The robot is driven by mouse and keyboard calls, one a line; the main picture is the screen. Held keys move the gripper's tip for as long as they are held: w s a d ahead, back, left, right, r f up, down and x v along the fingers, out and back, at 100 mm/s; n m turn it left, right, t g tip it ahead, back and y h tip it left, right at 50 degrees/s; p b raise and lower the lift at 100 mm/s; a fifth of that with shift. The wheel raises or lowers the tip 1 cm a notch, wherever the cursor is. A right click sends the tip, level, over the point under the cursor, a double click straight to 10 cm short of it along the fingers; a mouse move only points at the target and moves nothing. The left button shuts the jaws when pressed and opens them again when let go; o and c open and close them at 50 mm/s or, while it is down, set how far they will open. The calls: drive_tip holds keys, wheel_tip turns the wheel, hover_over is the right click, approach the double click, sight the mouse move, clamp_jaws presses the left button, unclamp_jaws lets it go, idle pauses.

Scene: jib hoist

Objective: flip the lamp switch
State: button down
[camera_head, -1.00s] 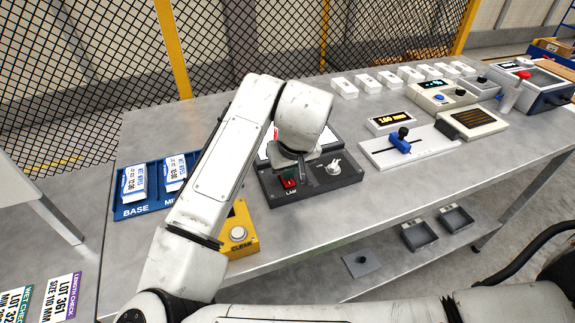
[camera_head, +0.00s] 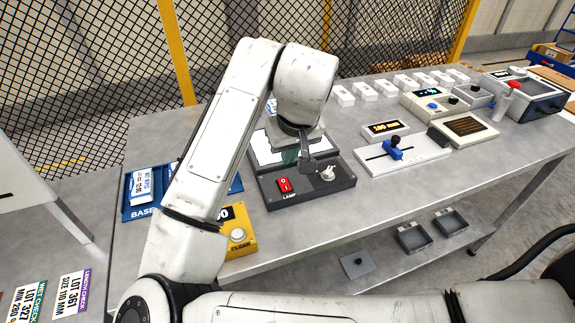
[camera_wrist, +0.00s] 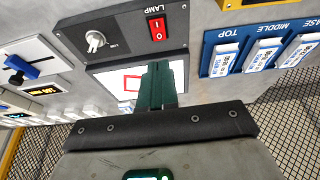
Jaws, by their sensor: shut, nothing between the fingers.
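The red lamp switch (camera_head: 284,185) sits on the front left of a dark grey box (camera_head: 318,188), above the word LAMP. In the wrist view the red switch (camera_wrist: 157,29) is uncovered and shows white marks on its face; I cannot tell which side is pressed. My gripper (camera_head: 291,156) is shut and empty, with dark green fingers. It is behind the switch, over the bright white panel (camera_head: 262,148) on the same box, apart from the switch. In the wrist view the fingers (camera_wrist: 157,72) point toward the switch and cover part of the panel.
A silver knob (camera_head: 327,173) stands right of the switch. A yellow box with a round button (camera_head: 238,235) is at the front left. A blue tray (camera_head: 136,213) with labelled packs lies farther left. A white slider unit (camera_head: 400,155) is to the right.

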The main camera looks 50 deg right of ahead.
drive_tip(key=shift+v, duration=2.15)
